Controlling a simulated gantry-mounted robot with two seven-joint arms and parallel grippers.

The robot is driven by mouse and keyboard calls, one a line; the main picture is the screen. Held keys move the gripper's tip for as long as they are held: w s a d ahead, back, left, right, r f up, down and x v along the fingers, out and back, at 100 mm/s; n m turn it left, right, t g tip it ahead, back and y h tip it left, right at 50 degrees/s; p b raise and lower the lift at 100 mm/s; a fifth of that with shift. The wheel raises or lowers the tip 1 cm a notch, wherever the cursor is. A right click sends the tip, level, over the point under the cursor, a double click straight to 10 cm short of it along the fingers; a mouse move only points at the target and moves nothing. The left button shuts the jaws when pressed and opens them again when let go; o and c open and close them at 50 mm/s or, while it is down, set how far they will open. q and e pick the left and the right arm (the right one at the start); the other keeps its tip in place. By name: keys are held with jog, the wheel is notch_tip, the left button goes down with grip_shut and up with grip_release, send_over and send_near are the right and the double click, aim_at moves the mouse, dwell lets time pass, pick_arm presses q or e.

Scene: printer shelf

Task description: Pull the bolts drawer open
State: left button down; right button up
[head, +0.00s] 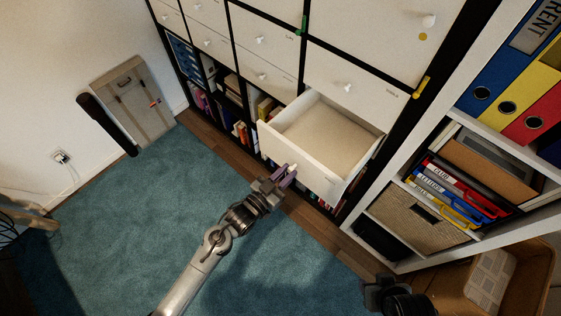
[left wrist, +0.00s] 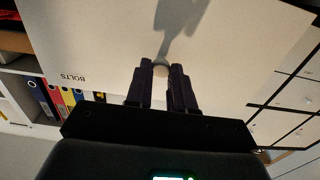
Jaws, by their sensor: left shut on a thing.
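The bolts drawer (head: 318,178) is a white drawer standing well out from the cabinet, and its pale inside shows empty in the head view. In the left wrist view its front (left wrist: 105,50) fills much of the picture, with the label BOLTS upside down. My left gripper (head: 289,172) is at the middle of the drawer front, shut on its small round knob (left wrist: 161,66). The fingers (left wrist: 165,76) cover part of the knob. A dark part of my right gripper (head: 384,292) shows at the bottom of the head view, away from the drawer; its fingers are not clear.
Other white drawers (head: 262,72) above and beside are shut. A shelf with binders (head: 505,105), a woven basket (head: 415,220) and magazine files stands at right. A cardboard box (head: 490,280) is at lower right. Blue carpet (head: 150,210) lies clear in front.

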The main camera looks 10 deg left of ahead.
dwell(0.3)
pick_arm(q)
jog(key=c, duration=1)
grip_release()
jog(key=shift+s+a, duration=0.1)
jog(key=p+v, duration=0.1)
jog(key=v, duration=0.9)
jog(key=shift+s+a+p, duration=0.2)
jog(key=shift+s+p, duration=0.1)
